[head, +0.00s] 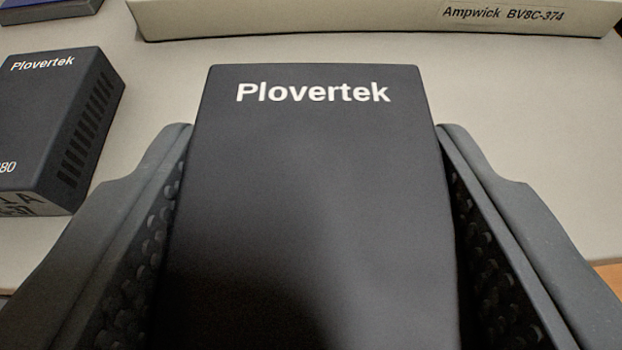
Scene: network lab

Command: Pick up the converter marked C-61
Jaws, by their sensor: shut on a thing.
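A dark box-shaped converter (315,190) with "Plovertek" printed in white near its far end fills the middle of the head view. My gripper (315,165) is shut on it, with one textured finger pad along each long side. No C-61 mark shows on the part of it that I see; its near end is cut off by the picture's lower edge and its front is hidden. I cannot tell whether it is touching the surface below.
Another dark Plovertek box (50,120) with side vents stands at the left, near my left finger; its label is only partly visible. A long beige unit (370,22) marked "Ampwick BV8C-374" lies across the back. A blue-topped item (45,10) is at the far left. The pale surface (540,120) is clear at right.

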